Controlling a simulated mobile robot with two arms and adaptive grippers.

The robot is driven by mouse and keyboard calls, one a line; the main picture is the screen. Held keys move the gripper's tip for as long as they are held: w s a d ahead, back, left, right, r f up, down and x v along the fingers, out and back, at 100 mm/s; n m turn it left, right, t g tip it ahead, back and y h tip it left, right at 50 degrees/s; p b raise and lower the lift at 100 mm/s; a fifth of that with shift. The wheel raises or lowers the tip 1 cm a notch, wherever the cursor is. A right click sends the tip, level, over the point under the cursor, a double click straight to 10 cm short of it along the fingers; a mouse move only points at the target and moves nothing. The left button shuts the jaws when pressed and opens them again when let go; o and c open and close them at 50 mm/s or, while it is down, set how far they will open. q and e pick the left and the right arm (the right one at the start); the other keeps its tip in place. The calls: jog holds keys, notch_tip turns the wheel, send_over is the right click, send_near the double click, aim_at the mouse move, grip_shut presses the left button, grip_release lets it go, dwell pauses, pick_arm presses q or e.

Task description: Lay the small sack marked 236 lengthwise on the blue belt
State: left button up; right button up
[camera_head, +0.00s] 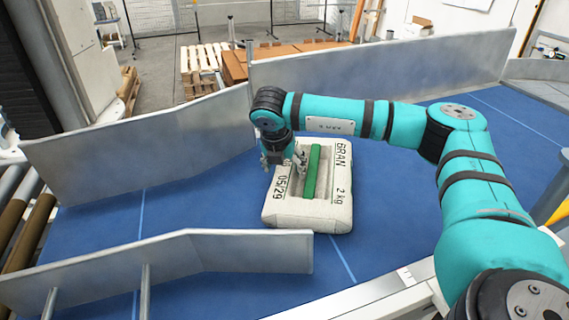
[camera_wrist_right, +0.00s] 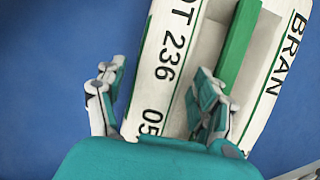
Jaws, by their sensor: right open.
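The small sack (camera_head: 318,209) is off-white with a green stripe and black print reading BRAN, 2 kg and 05/29. It lies flat on the blue belt (camera_head: 190,210), its longer side seeming to run front to back in the picture. In the right wrist view the sack (camera_wrist_right: 190,45) shows the marking 236. My right gripper (camera_head: 284,160) is open at the sack's back left part. In the wrist view its fingers (camera_wrist_right: 158,98) are spread, one over the belt beside the sack's edge and one over the sack. Contact cannot be told. My left gripper is out of view.
Metal guide walls stand along the belt: one at the left (camera_head: 140,155), one at the back (camera_head: 390,68) and one in front (camera_head: 220,252). Rollers (camera_head: 22,225) lie at the left end. The belt left of the sack is clear; my right arm spans the right side.

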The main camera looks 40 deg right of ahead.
aim_at(323, 165)
jog(key=shift+d+f, duration=0.1)
jog(key=shift+f, duration=0.25)
jog(key=shift+c, duration=0.4)
grip_shut()
jog(key=shift+c, duration=1.9)
grip_release()
jog(key=c, duration=0.9)
jog(key=shift+s+d+r, duration=0.1)
jog(key=shift+d, duration=0.75)
jog(key=shift+s+d+r+b, duration=0.1)
jog(key=shift+s+d+b, duration=0.35)
jog(key=shift+d, duration=0.95)
jog(key=shift+s+d+r+b, duration=0.1)
jog(key=shift+s+d+b, duration=0.3)
jog(key=shift+d, duration=0.95)
jog(key=shift+s+d+r+b, duration=0.1)
jog(key=shift+s+d+b, duration=0.3)
jog(key=shift+d, duration=1)
jog(key=shift+f, duration=0.1)
